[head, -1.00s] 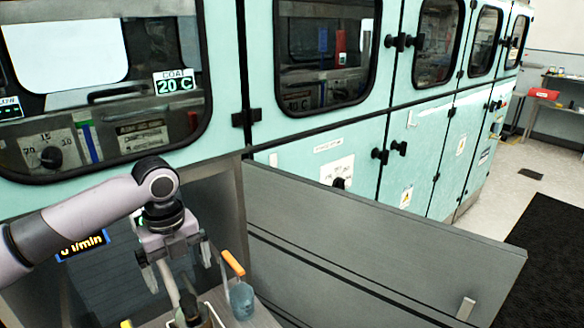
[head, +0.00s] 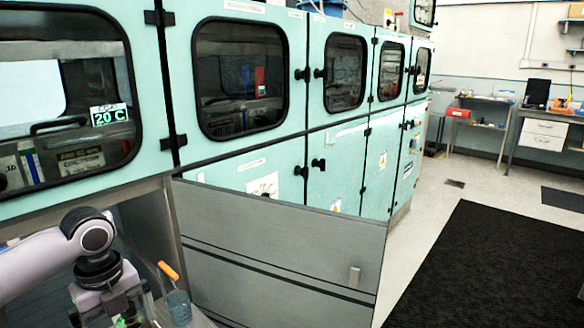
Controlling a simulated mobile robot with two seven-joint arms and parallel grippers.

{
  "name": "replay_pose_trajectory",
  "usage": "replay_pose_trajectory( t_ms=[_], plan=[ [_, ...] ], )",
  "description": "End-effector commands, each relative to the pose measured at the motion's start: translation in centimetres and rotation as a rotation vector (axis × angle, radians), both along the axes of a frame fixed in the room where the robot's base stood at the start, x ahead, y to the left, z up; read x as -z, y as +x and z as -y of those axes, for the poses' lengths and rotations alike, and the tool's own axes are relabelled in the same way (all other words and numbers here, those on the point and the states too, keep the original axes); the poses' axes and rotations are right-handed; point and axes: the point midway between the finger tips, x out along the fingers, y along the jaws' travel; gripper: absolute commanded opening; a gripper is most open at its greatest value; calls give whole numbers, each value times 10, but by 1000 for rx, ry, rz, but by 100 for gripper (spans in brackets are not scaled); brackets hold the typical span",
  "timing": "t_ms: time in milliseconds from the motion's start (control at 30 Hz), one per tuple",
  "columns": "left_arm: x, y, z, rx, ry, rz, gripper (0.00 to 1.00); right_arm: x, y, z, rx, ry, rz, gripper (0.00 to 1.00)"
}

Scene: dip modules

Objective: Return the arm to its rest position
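My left arm comes in from the lower left. Its gripper (head: 108,308) points down at the bottom edge of the head view, in front of the open lower compartment of the teal cabinet. The fingertips are cut off by the frame edge, so I cannot tell whether it is open or shut or holds anything. A blue-grey beaker (head: 179,307) stands just right of the gripper, with an orange-handled tool (head: 168,270) leaning up from it. My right gripper is not in view.
A grey cabinet door (head: 280,253) stands swung open to the right of the beaker. Teal cabinets (head: 262,178) with dark windows run along the back. A black mat (head: 470,265) lies on open floor at the right. A white-drawered workbench (head: 543,133) stands far right.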

Motion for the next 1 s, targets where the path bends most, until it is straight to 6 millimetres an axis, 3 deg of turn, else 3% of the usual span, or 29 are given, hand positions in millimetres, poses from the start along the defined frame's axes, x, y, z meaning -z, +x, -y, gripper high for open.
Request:
replay_pose_trajectory(
  t_ms=[333,600,800,1000],
  plan=[
    [83,-3,78,-233,-193,121,100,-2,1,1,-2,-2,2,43],
    [139,-23,142,-561,-450,192,100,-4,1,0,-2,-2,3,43],
    [167,-45,168,-857,-640,212,100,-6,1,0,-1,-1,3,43],
    [187,-73,171,-1177,-806,225,100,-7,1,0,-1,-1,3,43]
  ],
)
